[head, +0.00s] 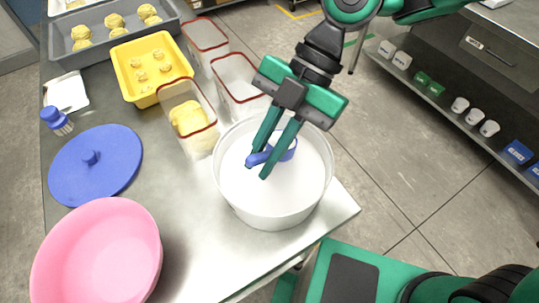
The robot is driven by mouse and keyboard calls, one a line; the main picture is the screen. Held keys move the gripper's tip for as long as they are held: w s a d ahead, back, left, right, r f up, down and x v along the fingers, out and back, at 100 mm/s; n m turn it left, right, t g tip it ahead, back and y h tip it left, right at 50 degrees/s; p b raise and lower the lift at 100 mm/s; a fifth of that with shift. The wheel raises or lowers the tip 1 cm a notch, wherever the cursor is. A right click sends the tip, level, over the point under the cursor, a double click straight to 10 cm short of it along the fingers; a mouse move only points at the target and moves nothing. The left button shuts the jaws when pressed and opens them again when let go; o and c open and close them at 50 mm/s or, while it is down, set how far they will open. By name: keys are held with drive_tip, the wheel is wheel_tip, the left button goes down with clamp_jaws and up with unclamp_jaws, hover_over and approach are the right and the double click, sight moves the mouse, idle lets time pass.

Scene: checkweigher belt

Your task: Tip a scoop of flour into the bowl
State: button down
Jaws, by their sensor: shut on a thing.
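My gripper (259,163) reaches down into a round white tub (273,207) at the middle of the table's right side. It is shut on the handle of a blue scoop (286,151). The scoop is inside the tub's rim, its cup partly hidden behind a finger. The tub's inside is plain white; I cannot clearly tell flour from the tub's floor, nor see how full the scoop is. A large pink bowl (98,253) stands at the lower left, apart from the tub. The part of its inside in view looks empty.
A blue lid (97,167) lies behind the pink bowl, near a blue-handled brush (57,122). Clear bins with red rims (189,117) stand close behind the tub. A yellow tray (151,68) and a grey tray (105,41) hold dough pieces farther back.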

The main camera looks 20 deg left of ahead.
sight(264, 152)
drive_tip(key=shift+r, duration=2.85)
drive_tip(key=w+f+m+t, duration=0.1)
drive_tip(key=w+m+t, duration=0.3)
drive_tip(key=w, duration=1.7)
drive_tip(key=shift+w+d+f+m+y, duration=0.2)
drive_tip(key=shift+w+m+y, duration=0.1)
drive_tip(key=shift+w+y, duration=0.1)
drive_tip(key=shift+a, duration=0.1)
